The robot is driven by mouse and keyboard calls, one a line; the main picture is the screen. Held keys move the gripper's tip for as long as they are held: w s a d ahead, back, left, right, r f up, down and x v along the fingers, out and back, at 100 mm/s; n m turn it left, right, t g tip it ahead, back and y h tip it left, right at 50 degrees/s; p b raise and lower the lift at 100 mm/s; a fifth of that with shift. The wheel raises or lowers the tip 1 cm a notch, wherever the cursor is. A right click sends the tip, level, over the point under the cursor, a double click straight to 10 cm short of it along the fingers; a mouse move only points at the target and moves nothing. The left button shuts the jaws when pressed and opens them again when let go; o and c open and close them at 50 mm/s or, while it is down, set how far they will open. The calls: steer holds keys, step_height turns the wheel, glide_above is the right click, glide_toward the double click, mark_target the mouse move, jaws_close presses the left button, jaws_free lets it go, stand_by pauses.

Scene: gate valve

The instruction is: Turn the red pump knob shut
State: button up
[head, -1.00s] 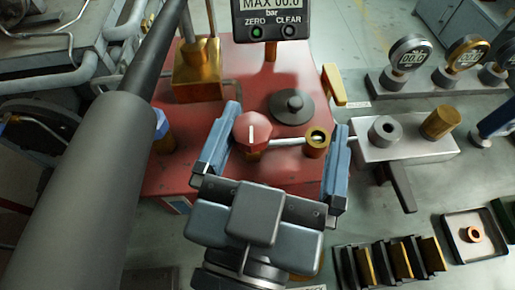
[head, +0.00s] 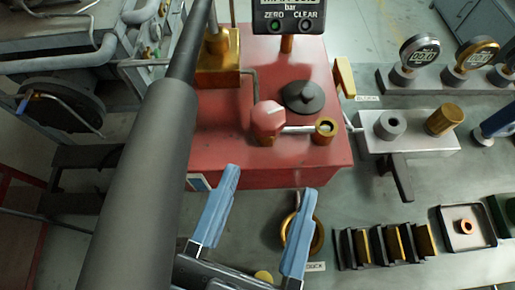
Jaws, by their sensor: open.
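The red pump knob (head: 269,119) is a faceted red knob on the front part of the red pump body (head: 215,135). A metal rod runs right from beside it to a brass fitting (head: 326,130). My gripper (head: 262,185) is open and empty, with its two blue fingers in front of and below the pump body in the picture. The fingers are apart from the knob, and nothing is visible between them but bench, part of a brass ring and the pump's front edge.
A dark round cap (head: 303,97) sits behind the knob, with a gauge display (head: 287,18) at the back. A brass ring (head: 302,233) lies by the right finger. A grey block (head: 408,137), slotted plates (head: 385,246) and a tray (head: 467,229) stand to the right.

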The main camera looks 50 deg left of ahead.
steer(key=shift+s+d, duration=0.2)
steer(key=shift+s, duration=0.2)
stand_by(0.4)
